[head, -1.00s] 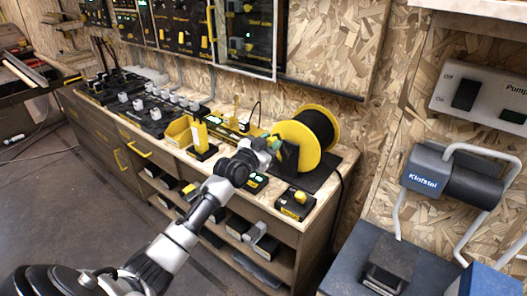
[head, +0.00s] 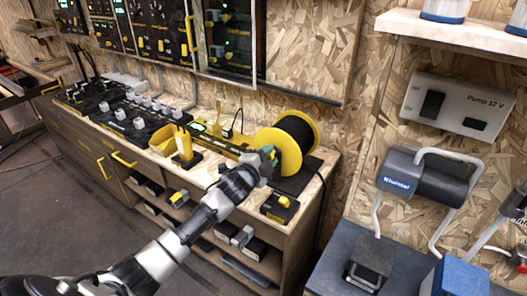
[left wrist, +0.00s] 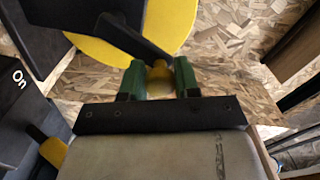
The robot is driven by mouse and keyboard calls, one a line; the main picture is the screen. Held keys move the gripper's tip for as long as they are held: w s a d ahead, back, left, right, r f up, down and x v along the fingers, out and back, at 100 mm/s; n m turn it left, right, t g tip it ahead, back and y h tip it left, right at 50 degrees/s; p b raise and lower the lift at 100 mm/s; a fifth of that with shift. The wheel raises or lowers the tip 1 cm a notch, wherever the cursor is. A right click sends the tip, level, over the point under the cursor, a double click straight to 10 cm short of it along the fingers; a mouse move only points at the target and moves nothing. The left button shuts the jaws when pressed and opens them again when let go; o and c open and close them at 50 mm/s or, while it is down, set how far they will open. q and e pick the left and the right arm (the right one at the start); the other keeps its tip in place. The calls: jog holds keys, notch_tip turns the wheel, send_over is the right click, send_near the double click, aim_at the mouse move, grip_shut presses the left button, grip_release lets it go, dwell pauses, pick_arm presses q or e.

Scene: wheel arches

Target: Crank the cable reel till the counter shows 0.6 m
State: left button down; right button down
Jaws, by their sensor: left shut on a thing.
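The cable reel (head: 266,138) has yellow flanges and dark cable, and stands at the right end of the wooden bench. My left gripper (head: 268,155) is at its front side. In the left wrist view the green fingers (left wrist: 158,80) are shut on the yellow crank knob (left wrist: 160,84), at the end of the black crank arm (left wrist: 133,38). The yellow flange (left wrist: 176,22) shows behind. I cannot make out a counter reading; my arm covers part of the bench before the reel. My right gripper is not in view.
A black and yellow box with a knob (head: 279,206) sits at the bench's front right corner.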

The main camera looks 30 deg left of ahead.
pick_arm(q)
jog(key=m, duration=0.1)
jog(key=d+f+m, duration=0.1)
jog(key=m, duration=0.1)
jog(key=d+m, duration=0.1)
jog(key=m, duration=0.1)
jog(key=shift+s+d+f, duration=0.1)
jog(key=shift+f, duration=0.25)
jog(key=shift+m, duration=0.3)
jog(key=c, duration=0.8)
grip_release()
jog(key=shift+s, duration=0.1)
jog(key=s, duration=1)
jog(key=shift+s+a+b, duration=0.35)
jog(key=shift+a+b, duration=0.05)
